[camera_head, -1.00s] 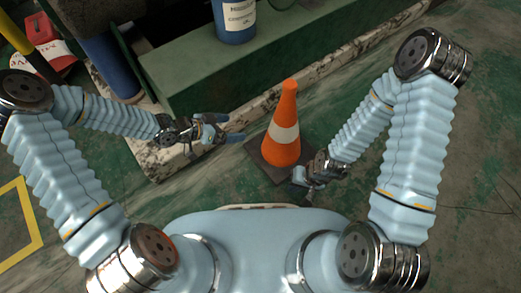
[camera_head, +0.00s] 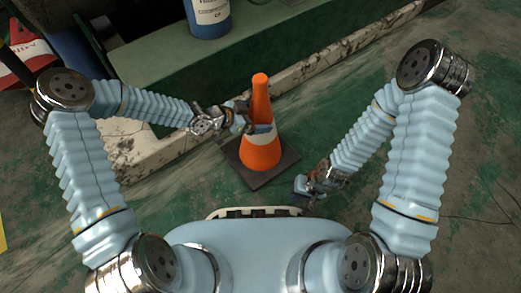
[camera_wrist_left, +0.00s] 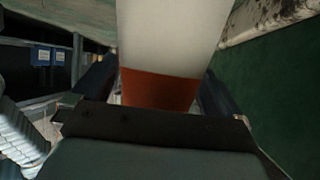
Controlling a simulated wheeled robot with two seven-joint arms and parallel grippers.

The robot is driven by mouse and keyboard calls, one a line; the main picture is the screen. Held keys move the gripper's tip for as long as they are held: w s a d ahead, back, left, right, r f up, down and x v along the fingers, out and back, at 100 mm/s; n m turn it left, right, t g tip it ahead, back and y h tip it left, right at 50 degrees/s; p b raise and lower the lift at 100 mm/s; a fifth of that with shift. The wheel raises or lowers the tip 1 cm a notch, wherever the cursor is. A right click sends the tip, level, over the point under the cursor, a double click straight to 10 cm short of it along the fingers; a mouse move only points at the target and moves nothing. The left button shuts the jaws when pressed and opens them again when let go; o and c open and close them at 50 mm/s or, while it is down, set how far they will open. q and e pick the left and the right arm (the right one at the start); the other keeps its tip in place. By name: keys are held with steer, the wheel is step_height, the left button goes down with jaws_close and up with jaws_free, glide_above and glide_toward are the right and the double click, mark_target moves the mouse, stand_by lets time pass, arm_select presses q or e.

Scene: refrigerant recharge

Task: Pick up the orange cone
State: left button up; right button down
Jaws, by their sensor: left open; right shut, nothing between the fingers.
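The orange cone (camera_head: 261,150) with a white band stands upright on its dark square base on the green floor, in the middle of the head view. My left gripper (camera_head: 252,118) is open at the height of the white band, with its fingers reaching around the cone. In the left wrist view the cone (camera_wrist_left: 160,88) fills the space between the two open fingers, its white band above and orange below. Whether the fingers touch it I cannot tell. My right gripper (camera_head: 303,189) is shut and empty, low and to the right of the cone's base.
A green ledge with a worn pale edge (camera_head: 300,73) runs behind the cone. A blue labelled container (camera_head: 208,18) stands on it. A red and white object (camera_head: 18,68) is at the far left.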

arm_select(q)
steer(key=shift+w+d+f, duration=0.3)
steer(key=shift+d+f, duration=0.05)
steer(key=shift+d, duration=0.2)
steer(key=c, duration=1.6)
steer(key=shift+r, duration=0.15)
steer(key=shift+c, duration=0.3)
steer(key=shift+r, duration=0.1)
